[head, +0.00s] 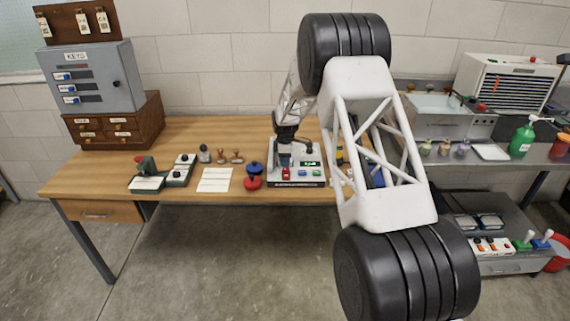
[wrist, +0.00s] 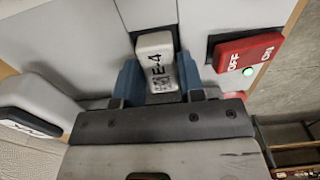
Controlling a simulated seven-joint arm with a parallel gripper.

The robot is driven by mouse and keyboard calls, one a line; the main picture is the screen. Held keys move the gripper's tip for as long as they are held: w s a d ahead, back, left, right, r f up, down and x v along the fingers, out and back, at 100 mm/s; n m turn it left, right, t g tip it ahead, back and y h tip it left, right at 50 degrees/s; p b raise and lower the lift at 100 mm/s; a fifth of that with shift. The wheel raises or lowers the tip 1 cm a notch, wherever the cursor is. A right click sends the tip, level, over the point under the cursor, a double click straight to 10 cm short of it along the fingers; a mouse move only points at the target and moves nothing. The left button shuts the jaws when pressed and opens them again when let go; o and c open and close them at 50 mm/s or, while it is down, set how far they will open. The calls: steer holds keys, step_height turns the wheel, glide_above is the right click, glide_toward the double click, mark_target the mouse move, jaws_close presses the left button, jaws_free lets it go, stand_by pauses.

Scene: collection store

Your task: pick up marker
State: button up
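A white block lettered E-4 (wrist: 157,62), which I take to be the marker, shows in the wrist view at a dark slot in a pale device. Both blue fingers of my gripper (wrist: 160,78) lie close against its two sides, and I see no clear gap. Its lower end is hidden by my gripper. In the head view my gripper (head: 286,142) is above the pale device (head: 298,172) on the wooden desk. The marker cannot be made out there.
A red OFF/ON switch (wrist: 246,50) with a green light is right of the marker. A red and blue object (head: 253,176) and a paper sheet (head: 215,180) lie left of the device. A grey key cabinet (head: 92,78) stands at the far left. Bare wood (head: 215,130) shows behind.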

steer(key=c, duration=0.5)
steer(key=shift+c, duration=0.2)
steer(key=shift+r, duration=0.1)
steer(key=shift+r, duration=0.8)
step_height(320, 180, up, 2)
steer(key=shift+r, duration=0.1)
steer(key=s+d, duration=0.3)
steer(key=s, duration=1.2)
steer(key=shift+s+r, duration=0.35)
steer(key=shift+r, duration=0.1)
